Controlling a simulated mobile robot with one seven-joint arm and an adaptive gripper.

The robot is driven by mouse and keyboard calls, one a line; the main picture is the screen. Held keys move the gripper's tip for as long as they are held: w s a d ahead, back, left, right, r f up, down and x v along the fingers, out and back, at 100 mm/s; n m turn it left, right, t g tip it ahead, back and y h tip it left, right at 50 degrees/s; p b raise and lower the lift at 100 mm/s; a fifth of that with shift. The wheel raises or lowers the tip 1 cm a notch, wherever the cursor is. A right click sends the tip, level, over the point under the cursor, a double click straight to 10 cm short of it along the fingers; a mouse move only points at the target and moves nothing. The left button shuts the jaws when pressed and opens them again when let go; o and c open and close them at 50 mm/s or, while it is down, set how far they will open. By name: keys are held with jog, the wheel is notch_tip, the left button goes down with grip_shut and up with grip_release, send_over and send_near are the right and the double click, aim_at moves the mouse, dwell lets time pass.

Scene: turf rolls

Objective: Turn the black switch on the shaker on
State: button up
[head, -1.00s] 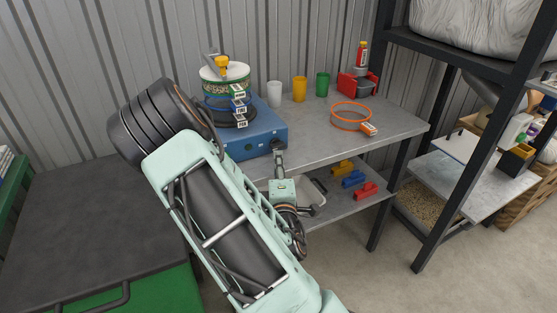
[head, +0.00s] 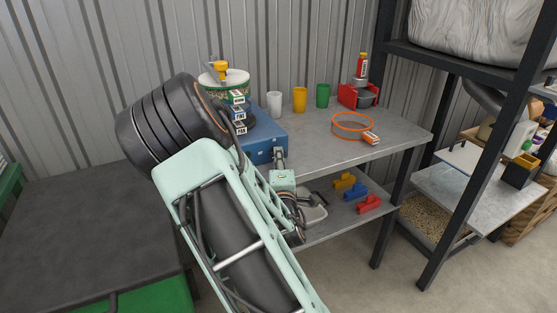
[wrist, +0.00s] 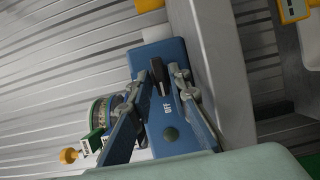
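The shaker's blue base (head: 265,148) stands on the grey table, with a stack of tagged sieves (head: 228,85) on top, partly hidden by my arm. In the wrist view the blue base (wrist: 155,55) fills the middle. Its black switch (wrist: 158,72) is a small lever on the face, above a white "OFF" label (wrist: 167,107). A dark round button (wrist: 171,134) sits below. My gripper (wrist: 156,86) is open, its fingers on either side of the switch; I cannot tell whether either touches it. In the head view my gripper (head: 279,158) is at the base's front face.
White (head: 274,104), yellow (head: 300,100) and green (head: 322,95) cups stand behind on the table (head: 325,148). An orange ring (head: 352,125) lies to the right. Coloured blocks (head: 354,191) lie on the lower shelf. A black rack post (head: 455,190) stands at right.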

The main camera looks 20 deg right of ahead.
jog(key=shift+c, duration=0.5)
grip_shut()
jog(key=shift+r+m+g+y+p, duration=0.3)
jog(key=shift+m+g+p, duration=0.15)
jog(key=shift+m, duration=0.65)
jog(key=shift+d+m+g+y, duration=0.1)
jog(key=shift+m+g+y, duration=0.25)
jog(key=shift+m, duration=0.75)
jog(key=m, duration=0.1)
jog(key=m+y, duration=0.1)
jog(key=m+g+y, duration=0.1)
jog(key=m, duration=0.1)
jog(key=shift+d+r+b, duration=0.1)
jog(key=shift+d+b, duration=0.15)
jog(key=shift+b, duration=0.15)
jog(key=m+y, duration=0.1)
jog(key=m+y+p, duration=0.1)
jog(key=m, duration=0.1)
jog(key=shift+d+r+g, duration=0.15)
jog(key=shift+g, duration=0.15)
jog(key=shift+m+y+p, duration=0.75)
jog(key=shift+m+p, duration=0.25)
jog(key=shift+p, duration=0.25)
